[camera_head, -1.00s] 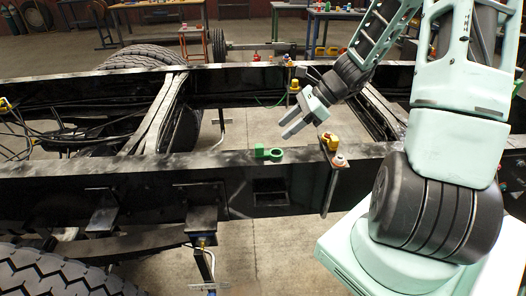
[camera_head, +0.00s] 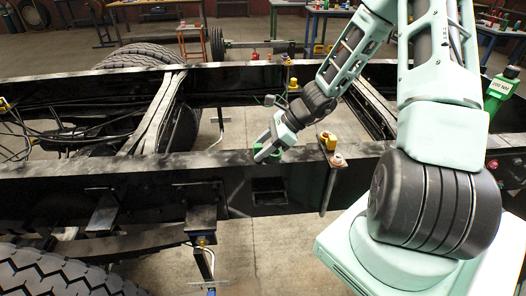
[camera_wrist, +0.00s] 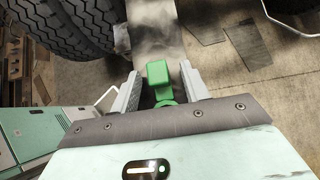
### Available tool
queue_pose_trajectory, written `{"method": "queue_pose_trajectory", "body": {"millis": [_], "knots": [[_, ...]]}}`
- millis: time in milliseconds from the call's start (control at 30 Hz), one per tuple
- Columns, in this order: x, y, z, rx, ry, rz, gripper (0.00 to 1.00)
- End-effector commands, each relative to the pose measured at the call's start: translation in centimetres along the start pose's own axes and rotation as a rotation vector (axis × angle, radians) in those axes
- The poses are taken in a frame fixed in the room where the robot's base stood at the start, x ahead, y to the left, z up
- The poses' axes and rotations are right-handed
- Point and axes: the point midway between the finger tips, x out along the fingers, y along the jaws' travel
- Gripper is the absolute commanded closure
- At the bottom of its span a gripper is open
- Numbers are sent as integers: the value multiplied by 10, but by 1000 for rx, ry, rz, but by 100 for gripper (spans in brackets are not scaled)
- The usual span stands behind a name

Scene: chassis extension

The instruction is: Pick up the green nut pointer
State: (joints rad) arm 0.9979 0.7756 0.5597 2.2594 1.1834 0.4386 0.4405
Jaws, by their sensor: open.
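The green nut pointer (camera_wrist: 158,74) sits on the top face of the black chassis rail (camera_head: 120,170). In the wrist view it shows between my two open jaws, its block end up front and its ring end close to the palm, partly hidden. In the head view my gripper (camera_head: 264,150) is at the rail and covers most of the nut pointer; only some green (camera_head: 270,151) shows around the fingers. The fingers stand on either side of it in the wrist view. A gap shows beside the left finger; contact on the right side I cannot tell.
A yellow fitting with a bolt (camera_head: 331,147) stands on the rail just right of my gripper. A second rail runs behind, with yellow and red fittings (camera_head: 293,84). The rail left of the gripper is clear.

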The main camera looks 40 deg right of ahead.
Motion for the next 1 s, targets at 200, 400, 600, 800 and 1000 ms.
{"method": "queue_pose_trajectory", "body": {"millis": [200,400,600,800,1000], "knots": [[0,0,0,0,0,0,77],[0,0,0,0,0,0,100],[-1,0,0,0,0,-1,100],[-9,-1,8,-4,1,-2,100],[-31,-1,30,-7,2,-4,100]]}}
